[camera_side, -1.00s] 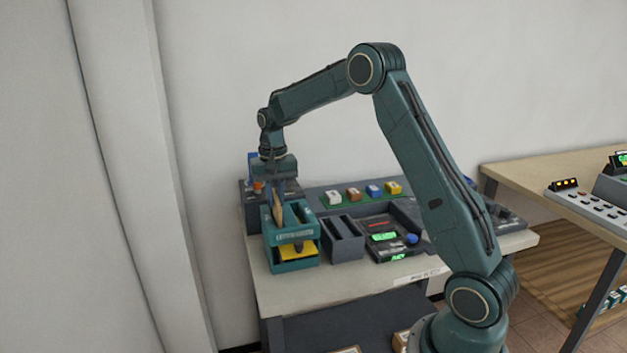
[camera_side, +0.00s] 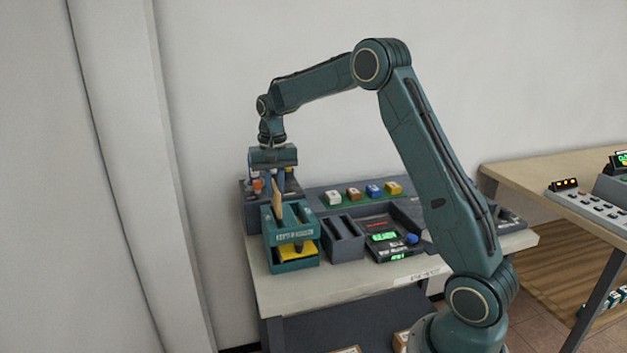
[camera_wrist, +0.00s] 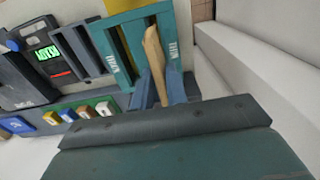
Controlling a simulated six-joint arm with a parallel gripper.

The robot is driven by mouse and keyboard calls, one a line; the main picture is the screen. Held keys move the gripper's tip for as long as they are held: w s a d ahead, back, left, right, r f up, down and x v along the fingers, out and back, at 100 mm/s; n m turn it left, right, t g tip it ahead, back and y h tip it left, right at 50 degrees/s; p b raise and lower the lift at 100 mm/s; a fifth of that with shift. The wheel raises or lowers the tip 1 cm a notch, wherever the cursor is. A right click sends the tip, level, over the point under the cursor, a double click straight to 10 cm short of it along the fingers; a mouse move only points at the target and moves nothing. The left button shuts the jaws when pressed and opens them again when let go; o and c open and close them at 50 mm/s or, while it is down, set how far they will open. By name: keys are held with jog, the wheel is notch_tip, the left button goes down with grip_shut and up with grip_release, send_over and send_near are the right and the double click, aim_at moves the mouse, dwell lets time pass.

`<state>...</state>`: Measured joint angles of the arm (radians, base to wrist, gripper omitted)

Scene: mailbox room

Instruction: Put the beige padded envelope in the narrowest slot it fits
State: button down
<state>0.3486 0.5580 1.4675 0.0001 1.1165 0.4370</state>
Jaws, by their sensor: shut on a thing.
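My gripper (camera_side: 276,186) is shut on the beige padded envelope (camera_side: 277,205), which stands on edge, nearly upright, over the left part of the teal slotted box (camera_side: 293,266). In the wrist view the envelope (camera_wrist: 153,58) shows as a thin tan strip between the two blue-grey fingers of my gripper (camera_wrist: 160,88). The teal box (camera_wrist: 113,62) is behind it there, with dark slots beside the envelope. The envelope's lower end meets the box's top in the side view; I cannot tell how far it is inside a slot.
A grey slotted box (camera_side: 343,248) stands right of the teal box. Further right is a dark device with a green display (camera_side: 383,237). Several coloured blocks sit on a green strip (camera_side: 347,203) behind. A yellow item (camera_side: 297,252) lies low in the teal box.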

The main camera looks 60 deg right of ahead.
jog(key=shift+f, duration=0.15)
jog(key=shift+f, duration=0.3)
jog(key=shift+f, duration=1.05)
dwell(1.9)
jog(key=shift+r, duration=0.15)
jog(key=shift+r, duration=1.35)
jog(key=s+d+r, duration=0.3)
jog(key=s+d, duration=0.1)
jog(key=shift+s+d+r, duration=0.15)
